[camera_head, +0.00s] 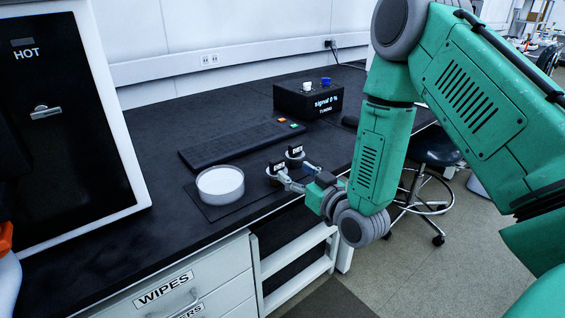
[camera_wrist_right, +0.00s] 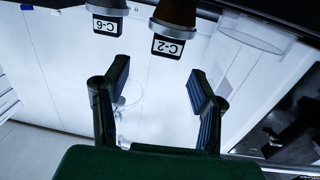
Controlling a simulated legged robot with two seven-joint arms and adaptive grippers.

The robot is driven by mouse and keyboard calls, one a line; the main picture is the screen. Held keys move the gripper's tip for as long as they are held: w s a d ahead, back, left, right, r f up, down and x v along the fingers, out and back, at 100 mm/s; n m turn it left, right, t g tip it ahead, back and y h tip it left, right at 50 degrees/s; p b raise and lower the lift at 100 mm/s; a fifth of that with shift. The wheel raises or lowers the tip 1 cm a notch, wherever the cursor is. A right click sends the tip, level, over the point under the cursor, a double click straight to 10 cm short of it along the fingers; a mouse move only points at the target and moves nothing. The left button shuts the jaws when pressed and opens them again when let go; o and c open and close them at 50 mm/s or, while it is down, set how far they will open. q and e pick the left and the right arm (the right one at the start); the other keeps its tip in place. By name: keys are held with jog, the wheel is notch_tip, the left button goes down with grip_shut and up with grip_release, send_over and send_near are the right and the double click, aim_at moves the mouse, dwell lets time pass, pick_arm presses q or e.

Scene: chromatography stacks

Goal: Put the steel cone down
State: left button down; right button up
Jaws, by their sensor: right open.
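Two small labelled pieces stand at the counter's front edge, a nearer one (camera_head: 275,169) and a farther one (camera_head: 294,153). In the right wrist view, one is grey with a "C-6" label (camera_wrist_right: 107,26), and the other is dark brown with a "C-2" label (camera_wrist_right: 168,46). The grey one looks metallic, but I cannot tell surely which is the steel cone. My right gripper (camera_head: 299,174) is open beside them, its fingers pointing towards them. My left gripper is out of view.
A round white-filled dish (camera_head: 220,184) stands on a dark mat (camera_head: 225,209), left of the pieces. A long dark strip (camera_head: 235,146) lies behind. A "HOT" cabinet (camera_head: 60,110) stands at left. The left counter is clear.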

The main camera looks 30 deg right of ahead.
jog(key=s+a+f+g+y, duration=0.1)
jog(key=s+a+f+g, duration=0.25)
jog(key=s+f, duration=0.35)
jog(key=s+a+f+g, duration=0.3)
jog(key=s+f+g, duration=0.25)
jog(key=f, duration=0.35)
jog(key=s+a+f+g, duration=0.1)
jog(key=s+f+g, duration=0.1)
jog(key=s, duration=0.4)
jog(key=s+a+f+g, duration=0.1)
jog(key=s+f+g, duration=0.2)
jog(key=s, duration=0.4)
jog(key=s+a+f+g+h, duration=0.1)
jog(key=s+f+g, duration=0.2)
jog(key=s, duration=0.3)
jog(key=shift+s+a+f+n, duration=0.2)
jog(key=shift+f+n, duration=0.1)
jog(key=shift+f, duration=0.2)
